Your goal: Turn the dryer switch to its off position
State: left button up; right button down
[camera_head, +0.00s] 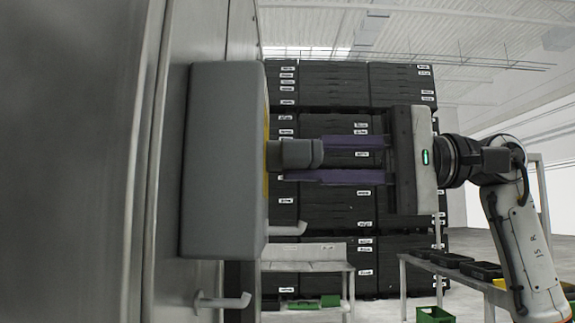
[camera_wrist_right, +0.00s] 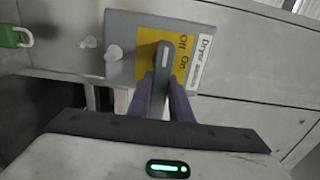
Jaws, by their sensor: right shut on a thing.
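The dryer switch is a grey knob (camera_head: 297,153) sticking out from the yellow face of a grey box (camera_head: 222,160) on the left. In the right wrist view the knob (camera_wrist_right: 162,75) stands over a yellow plate (camera_wrist_right: 181,68) marked Off and On, beside a white Dryer label (camera_wrist_right: 202,62). My right gripper (camera_head: 308,161) reaches in from the right, with its purple fingers on both sides of the knob, shut on it. The exact angle of the knob against the Off and On marks is hard to tell. My left gripper is out of view.
A metal wall (camera_head: 70,160) fills the left. A door handle (camera_head: 225,301) and a light peg (camera_head: 288,229) stick out near the box. Stacked black crates (camera_head: 330,85) and a bench (camera_head: 300,266) stand behind. A green padlock (camera_wrist_right: 12,37) shows in the wrist view.

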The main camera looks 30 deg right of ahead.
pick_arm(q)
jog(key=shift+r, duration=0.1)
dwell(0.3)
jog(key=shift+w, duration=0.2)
pick_arm(e)
jog(key=c, duration=1.6)
grip_release()
pick_arm(q)
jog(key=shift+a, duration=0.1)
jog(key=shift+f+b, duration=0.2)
jog(key=shift+b, duration=0.25)
pick_arm(e)
jog(key=v, duration=1)
jog(key=shift+s+d, duration=0.1)
jog(key=shift+d, duration=0.1)
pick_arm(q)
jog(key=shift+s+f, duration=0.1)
pick_arm(e)
jog(key=shift+r, duration=0.1)
